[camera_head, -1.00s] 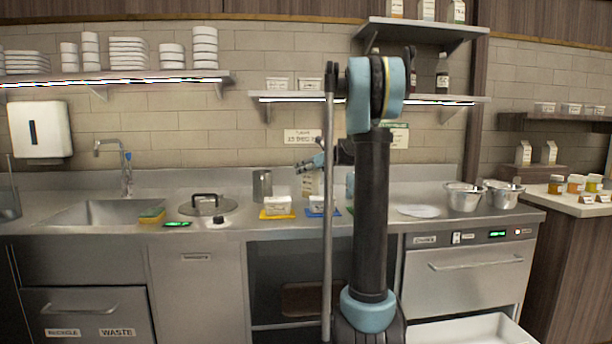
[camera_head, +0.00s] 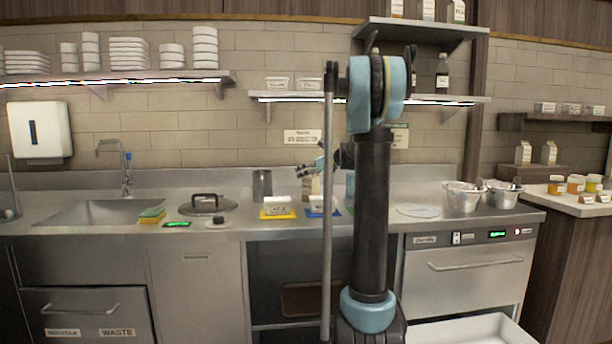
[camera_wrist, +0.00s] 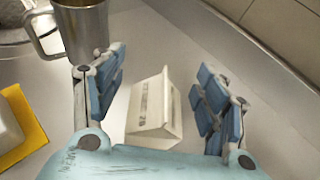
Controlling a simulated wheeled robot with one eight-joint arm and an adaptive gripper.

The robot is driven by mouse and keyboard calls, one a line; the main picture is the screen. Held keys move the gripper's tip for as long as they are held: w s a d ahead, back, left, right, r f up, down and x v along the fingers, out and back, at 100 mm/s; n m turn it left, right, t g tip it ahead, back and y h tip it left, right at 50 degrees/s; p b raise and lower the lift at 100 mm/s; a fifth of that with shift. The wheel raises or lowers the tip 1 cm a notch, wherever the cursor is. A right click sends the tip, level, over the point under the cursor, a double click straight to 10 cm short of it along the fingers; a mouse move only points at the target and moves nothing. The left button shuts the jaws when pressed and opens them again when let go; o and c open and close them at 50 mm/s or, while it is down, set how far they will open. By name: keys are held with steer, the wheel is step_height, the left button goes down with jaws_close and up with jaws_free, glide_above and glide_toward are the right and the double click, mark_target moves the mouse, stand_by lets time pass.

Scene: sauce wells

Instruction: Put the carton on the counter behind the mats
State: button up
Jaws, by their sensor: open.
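The carton (camera_wrist: 155,108) is a pale box with a ridged top and dark lettering, standing on the steel counter. It also shows in the head view (camera_head: 311,186), behind the containers on the mats. My gripper (camera_wrist: 158,84) is open, with one blue-padded finger on each side of the carton and gaps visible between. In the head view my gripper (camera_head: 311,166) is just above the carton, partly hidden by my arm. The yellow mat (camera_head: 263,216) and the blue mat (camera_head: 312,214) lie nearer the counter's front, each with a white container on it.
A metal mug (camera_wrist: 82,28) stands close to the gripper's left finger; it also shows in the head view (camera_head: 262,184). A lidded pan (camera_head: 207,205) is farther left. Metal pots (camera_head: 463,198) stand at the right. The wall is close behind the carton.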

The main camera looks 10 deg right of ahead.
steer(key=v, duration=1)
steer(key=shift+s, duration=0.25)
